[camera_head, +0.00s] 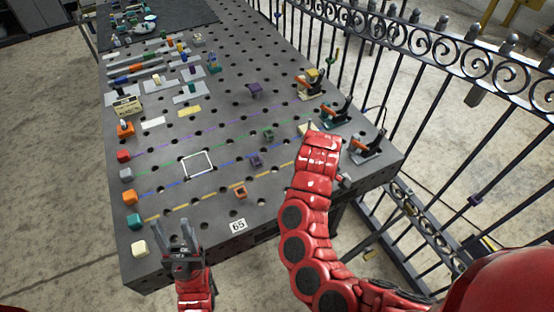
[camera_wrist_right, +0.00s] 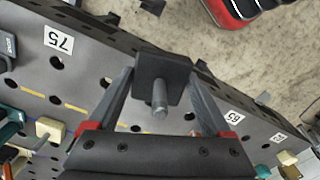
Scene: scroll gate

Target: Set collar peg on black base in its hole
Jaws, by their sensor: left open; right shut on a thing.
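In the right wrist view a black square base (camera_wrist_right: 163,78) with a grey metal peg (camera_wrist_right: 160,98) standing out of it sits between the fingers of my right gripper (camera_wrist_right: 163,85), which is shut on it. The peg points toward the camera. The perforated grey table (camera_wrist_right: 75,85) lies behind it; which hole belongs to it I cannot tell. In the head view my red right arm hides this gripper and the part. My left gripper (camera_head: 178,235) is open and empty over the table's front left corner.
Toggle clamps (camera_head: 338,113) line the table's right side. Coloured blocks (camera_head: 130,197) line its left edge. A white square outline (camera_head: 197,164) marks the middle. A black iron fence (camera_head: 440,60) runs close along the right.

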